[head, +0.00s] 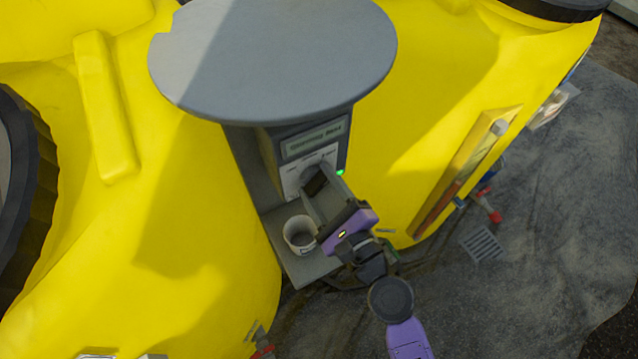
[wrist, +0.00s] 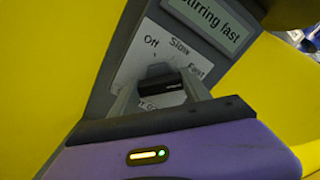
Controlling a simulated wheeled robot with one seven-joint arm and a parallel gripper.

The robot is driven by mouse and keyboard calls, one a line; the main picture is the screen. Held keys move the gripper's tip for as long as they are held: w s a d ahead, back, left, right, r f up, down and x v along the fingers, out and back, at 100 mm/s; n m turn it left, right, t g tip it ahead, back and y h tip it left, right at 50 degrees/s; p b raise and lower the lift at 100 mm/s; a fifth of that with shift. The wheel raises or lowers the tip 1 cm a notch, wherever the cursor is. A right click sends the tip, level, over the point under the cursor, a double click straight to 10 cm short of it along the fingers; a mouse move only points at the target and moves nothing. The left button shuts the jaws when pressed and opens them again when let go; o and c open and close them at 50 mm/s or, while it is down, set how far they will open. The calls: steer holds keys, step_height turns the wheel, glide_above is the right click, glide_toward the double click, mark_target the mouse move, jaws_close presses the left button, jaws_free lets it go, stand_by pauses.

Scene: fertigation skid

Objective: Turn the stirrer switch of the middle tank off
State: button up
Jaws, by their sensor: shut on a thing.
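The stirrer switch is a dark knob (wrist: 163,88) on a pale plate (wrist: 132,68) marked Off, Slow and Fast, seen in the wrist view. The plate is on a grey control box (head: 268,160) between yellow tank surfaces in the head view. The display (wrist: 210,18) above the plate reads "Stirring fast". My gripper (head: 316,190) reaches the box from the lower right and is shut on the knob, with one finger on each side. The fingers and the purple gripper body hide the lower plate. Which mark the knob points to is unclear.
A grey round cover (head: 275,60) overhangs the box. A white cup (head: 300,234) stands on the shelf beside my gripper. A green light (head: 340,172) shows at the box's right edge. A sight gauge (head: 465,170) and a red valve handle (head: 492,211) are to the right.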

steer(key=shift+n, duration=0.4)
steer(key=n+b, duration=0.1)
steer(key=n, duration=0.1)
steer(key=n+b, duration=0.1)
steer(key=shift+f+n+b, duration=0.2)
steer(key=shift+n+b, duration=0.15)
steer(key=shift+n, duration=0.05)
steer(key=n+b, duration=0.2)
steer(key=n, duration=0.2)
steer(key=shift+b, duration=0.4)
steer(key=n+b, duration=0.3)
steer(key=n, duration=0.2)
steer(key=shift+f+n+b, duration=0.15)
steer(key=shift+n+b, duration=0.2)
steer(key=shift+n, duration=0.05)
steer(key=shift+n+b, duration=1.15)
steer(key=shift+n, duration=0.75)
steer(key=o, duration=1.4)
steer(key=shift+r, duration=0.2)
